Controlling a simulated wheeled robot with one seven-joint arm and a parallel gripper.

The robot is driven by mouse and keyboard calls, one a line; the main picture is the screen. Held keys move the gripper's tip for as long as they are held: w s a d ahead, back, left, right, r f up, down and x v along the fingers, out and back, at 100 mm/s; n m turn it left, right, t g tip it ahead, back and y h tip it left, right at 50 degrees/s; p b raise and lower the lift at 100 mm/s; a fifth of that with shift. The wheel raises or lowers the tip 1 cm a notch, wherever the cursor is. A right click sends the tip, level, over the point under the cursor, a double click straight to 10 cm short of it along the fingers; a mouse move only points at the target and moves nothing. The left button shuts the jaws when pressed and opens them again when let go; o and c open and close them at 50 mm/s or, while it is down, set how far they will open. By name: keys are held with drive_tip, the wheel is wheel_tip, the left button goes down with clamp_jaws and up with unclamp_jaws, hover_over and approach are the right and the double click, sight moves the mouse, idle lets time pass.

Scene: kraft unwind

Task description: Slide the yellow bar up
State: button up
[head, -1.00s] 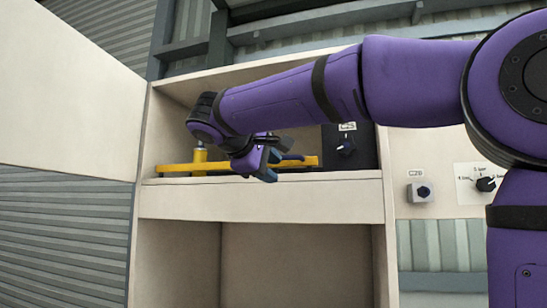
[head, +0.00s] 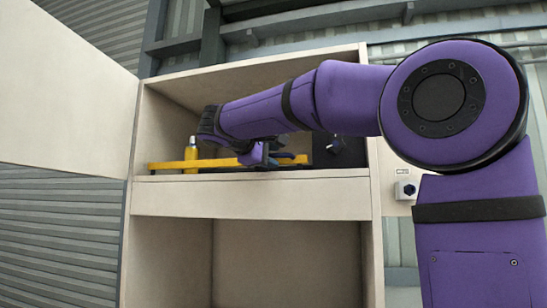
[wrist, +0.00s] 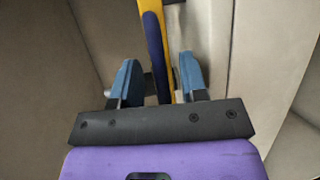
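The yellow bar (head: 215,163) lies level along the front of the upper compartment in the head view. My gripper (head: 262,155) is at the right part of the bar, partly hidden by my arm. In the wrist view, the yellow bar (wrist: 150,6) and the dark blue strip (wrist: 153,38) along it run down into the space between the blue fingers of my gripper (wrist: 160,78). The fingers are apart, with gaps beside the bar. I cannot tell whether either finger touches it.
A yellow upright cylinder with a grey top (head: 191,152) stands at the bar's left part. A dark box with a knob (head: 338,148) is at the compartment's right, partly hidden by my arm. The cabinet's pale side walls and shelf edge (head: 250,190) are close. The lower compartment (head: 290,260) looks empty.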

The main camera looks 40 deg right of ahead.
drive_tip(key=shift+w+d+f, duration=0.15)
drive_tip(key=shift+d, duration=0.45)
clamp_jaws()
wheel_tip(320, 180, up, 10)
drive_tip(key=shift+r, duration=0.65)
unclamp_jaws()
drive_tip(key=shift+f, duration=0.1)
drive_tip(key=shift+a, duration=0.15)
